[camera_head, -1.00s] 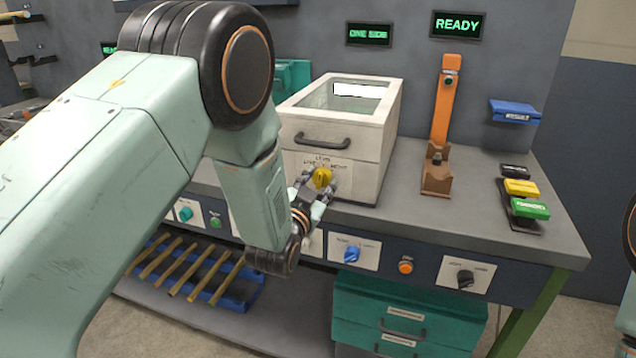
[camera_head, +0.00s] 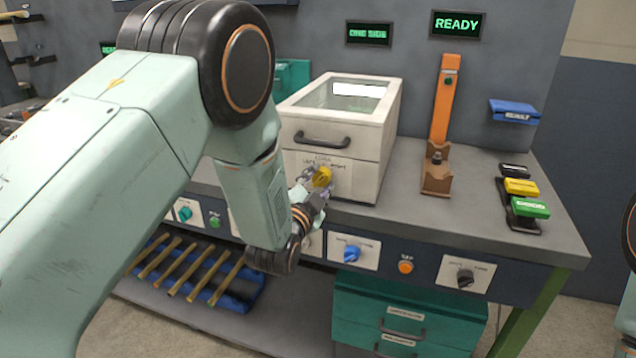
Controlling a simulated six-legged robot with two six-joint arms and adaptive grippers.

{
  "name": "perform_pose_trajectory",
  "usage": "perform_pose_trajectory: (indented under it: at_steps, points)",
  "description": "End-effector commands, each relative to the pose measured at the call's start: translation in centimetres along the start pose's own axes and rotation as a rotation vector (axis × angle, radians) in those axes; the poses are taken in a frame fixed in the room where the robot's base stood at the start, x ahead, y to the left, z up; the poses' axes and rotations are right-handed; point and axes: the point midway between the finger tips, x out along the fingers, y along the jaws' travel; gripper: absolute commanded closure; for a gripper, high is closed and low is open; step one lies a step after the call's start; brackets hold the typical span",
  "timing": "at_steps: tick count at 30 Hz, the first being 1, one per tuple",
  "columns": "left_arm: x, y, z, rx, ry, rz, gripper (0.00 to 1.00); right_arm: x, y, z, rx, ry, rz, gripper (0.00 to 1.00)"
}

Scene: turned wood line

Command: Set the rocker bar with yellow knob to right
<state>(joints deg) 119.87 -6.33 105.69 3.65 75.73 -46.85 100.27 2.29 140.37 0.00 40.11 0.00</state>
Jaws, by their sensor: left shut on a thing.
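The yellow knob (camera_head: 322,177) sits on the front of a white box (camera_head: 362,172) with a glass lid and a dark handle, below a small printed label. My left gripper (camera_head: 318,181) is at the knob, its fingers shut on it. The fingers now look turned compared with the box front. The arm and fingers partly hide the knob's base and the label, so I cannot read the knob's setting.
The bench front below carries a blue knob (camera_head: 352,254), an orange button (camera_head: 405,267) and a black knob (camera_head: 465,278). An orange lever stand (camera_head: 442,110) and a green block (camera_head: 530,207) stand on the bench. Bare bench top (camera_head: 470,220) lies between them.

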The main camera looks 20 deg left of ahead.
Motion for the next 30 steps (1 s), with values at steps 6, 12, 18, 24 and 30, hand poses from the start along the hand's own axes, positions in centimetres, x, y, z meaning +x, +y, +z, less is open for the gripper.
perform_pose_trajectory:
  at_steps: [6, 12, 18, 24, 30]
  points:
    - [0.24, -0.38, -0.4, 0.097, 0.01, -0.011, 0.93, 0.09, 0.0, 0.0, 0.0, 0.0, 0.0, 1.0]
    - [0.24, -0.36, -0.41, 0.168, 0.01, -0.011, 0.93, 0.15, 0.0, 0.0, 0.0, 0.0, 0.0, 1.0]
    - [0.24, -0.36, -0.41, 0.212, 0.009, -0.012, 0.93, 0.18, 0.0, 0.0, 0.0, 0.0, 0.0, 1.0]
    - [0.24, -0.36, -0.42, 0.235, 0.009, -0.012, 0.93, 0.2, 0.0, 0.0, 0.0, 0.0, 0.0, 1.0]
    - [0.24, -0.36, -0.42, 0.241, 0.01, -0.012, 0.93, 0.2, 0.0, 0.0, 0.0, 0.0, 0.0, 1.0]
